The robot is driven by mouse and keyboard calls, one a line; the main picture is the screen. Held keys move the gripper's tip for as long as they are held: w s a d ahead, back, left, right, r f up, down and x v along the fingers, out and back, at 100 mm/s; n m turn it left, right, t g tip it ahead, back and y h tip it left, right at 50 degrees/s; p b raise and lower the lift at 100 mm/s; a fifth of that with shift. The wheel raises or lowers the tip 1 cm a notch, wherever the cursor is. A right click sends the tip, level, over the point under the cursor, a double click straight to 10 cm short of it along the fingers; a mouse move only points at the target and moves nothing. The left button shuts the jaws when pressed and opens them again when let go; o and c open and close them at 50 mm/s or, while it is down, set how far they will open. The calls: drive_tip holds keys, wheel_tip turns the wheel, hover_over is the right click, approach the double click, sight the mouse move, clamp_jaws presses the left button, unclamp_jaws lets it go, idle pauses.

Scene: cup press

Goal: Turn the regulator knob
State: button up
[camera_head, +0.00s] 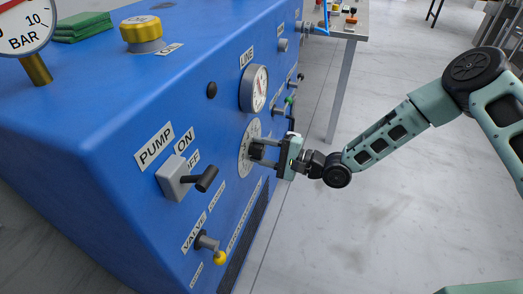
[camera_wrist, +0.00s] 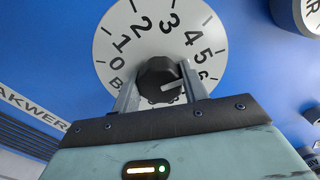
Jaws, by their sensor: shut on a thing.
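In the wrist view, the pointer is on the right side and points toward the 5 and 6. My gripper (camera_wrist: 160,93) is shut on the knob, one finger on its left and one on its right. In the head view, the dial (camera_head: 243,158) is on the front of the blue machine, and my gripper (camera_head: 262,151) reaches it from the right and hides most of the knob.
The blue machine (camera_head: 150,90) fills the left. Near the dial are the LINE gauge (camera_head: 256,88) above, the PUMP switch (camera_head: 185,180) to the left and a valve with a yellow tip (camera_head: 219,257) below. A table (camera_head: 345,25) stands behind. The floor at right is clear.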

drive_tip(key=shift+f+m, duration=0.1)
drive_tip(key=shift+m, duration=0.3)
drive_tip(key=o, duration=1)
drive_tip(key=p+v, duration=0.1)
drive_tip(key=v, duration=1.6)
drive_tip(key=shift+s+d, duration=0.1)
drive_tip(key=shift+d, duration=0.15)
